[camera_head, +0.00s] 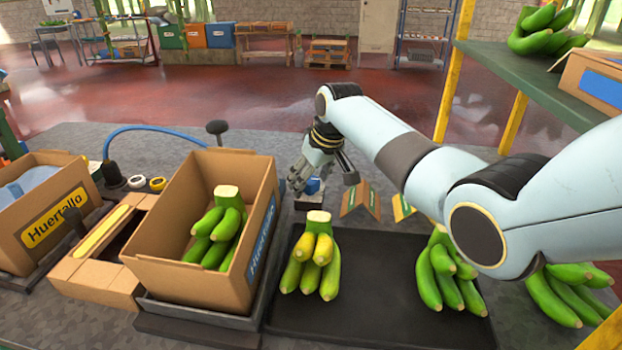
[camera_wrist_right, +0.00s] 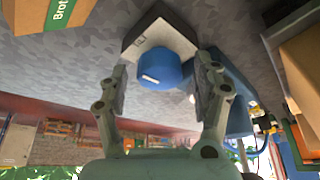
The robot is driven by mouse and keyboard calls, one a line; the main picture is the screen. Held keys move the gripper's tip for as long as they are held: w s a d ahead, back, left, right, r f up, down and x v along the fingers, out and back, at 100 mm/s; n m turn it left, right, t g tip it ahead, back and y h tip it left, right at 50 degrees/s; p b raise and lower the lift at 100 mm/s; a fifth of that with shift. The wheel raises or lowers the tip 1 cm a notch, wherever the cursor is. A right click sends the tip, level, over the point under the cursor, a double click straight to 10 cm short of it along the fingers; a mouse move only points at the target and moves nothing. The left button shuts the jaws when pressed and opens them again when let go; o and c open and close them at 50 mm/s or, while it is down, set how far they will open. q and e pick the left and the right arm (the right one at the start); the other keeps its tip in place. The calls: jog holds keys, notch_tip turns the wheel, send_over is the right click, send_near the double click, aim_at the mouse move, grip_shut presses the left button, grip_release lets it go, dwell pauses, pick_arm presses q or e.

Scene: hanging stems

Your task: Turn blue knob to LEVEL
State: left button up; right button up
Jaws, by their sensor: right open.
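The blue knob (camera_head: 313,187) sits on a small dark box behind the black tray, partly covered by my right gripper (camera_head: 322,178) in the head view. In the right wrist view the blue knob (camera_wrist_right: 166,74) shows a short white mark on its face. Its box (camera_wrist_right: 152,36) has a pale panel with lettering too small to read. My right gripper (camera_wrist_right: 162,68) is open, with one finger on each side of the knob. I cannot tell whether either finger touches it. My left gripper is not in view.
A black tray (camera_head: 375,268) with green and yellowish banana bunches lies in front of the knob. A cardboard box (camera_head: 165,277) of bananas stands to the left. Small tent cards (camera_head: 362,201) stand just right of the knob. A green shelf (camera_head: 530,85) is at the right.

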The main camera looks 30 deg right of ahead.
jog(key=c, duration=1.2)
jog(key=shift+o, duration=0.2)
